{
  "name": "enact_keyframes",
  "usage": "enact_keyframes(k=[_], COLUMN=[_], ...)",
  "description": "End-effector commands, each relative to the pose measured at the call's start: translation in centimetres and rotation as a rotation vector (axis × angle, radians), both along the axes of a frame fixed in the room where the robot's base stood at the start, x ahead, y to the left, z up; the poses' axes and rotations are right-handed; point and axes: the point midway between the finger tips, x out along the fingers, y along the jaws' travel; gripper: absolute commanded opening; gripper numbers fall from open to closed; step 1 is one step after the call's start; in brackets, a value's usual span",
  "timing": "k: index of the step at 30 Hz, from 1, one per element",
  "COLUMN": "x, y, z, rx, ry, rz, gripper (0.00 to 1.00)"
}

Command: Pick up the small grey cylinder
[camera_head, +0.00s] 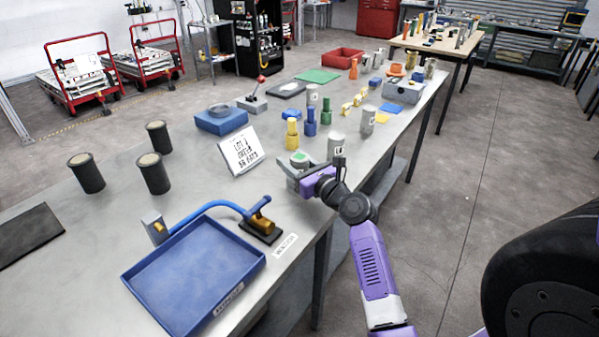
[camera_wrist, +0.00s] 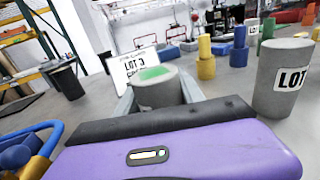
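A small grey cylinder with a green top (camera_head: 299,157) stands near the front edge of the grey workbench (camera_head: 225,185). In the wrist view the same small grey cylinder (camera_wrist: 157,90) sits between the two fingers of my gripper (camera_wrist: 160,95). In the head view my gripper (camera_head: 303,173) reaches in from the right at the bench edge, with its fingers around the cylinder. The fingers lie close along both sides of it; I cannot tell whether they press on it. The cylinder's lower part is hidden by my gripper.
A larger grey labelled cylinder (camera_wrist: 283,75) stands close on the right in the wrist view. Yellow (camera_head: 292,134) and blue (camera_head: 311,122) pegs stand behind. A white lot sign (camera_head: 241,150) is to the left.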

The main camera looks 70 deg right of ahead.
Motion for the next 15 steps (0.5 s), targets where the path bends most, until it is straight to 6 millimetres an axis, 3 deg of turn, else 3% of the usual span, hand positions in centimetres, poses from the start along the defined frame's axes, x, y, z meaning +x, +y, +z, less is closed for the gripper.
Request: enact_keyframes(k=[3,15], x=[-0.02,-0.01], y=[0.01,-0.02], z=[-0.01,0.48], rx=[0.0,-0.002], ry=[0.0,-0.002], rz=[0.0,0.0], gripper=[0.0,0.0])
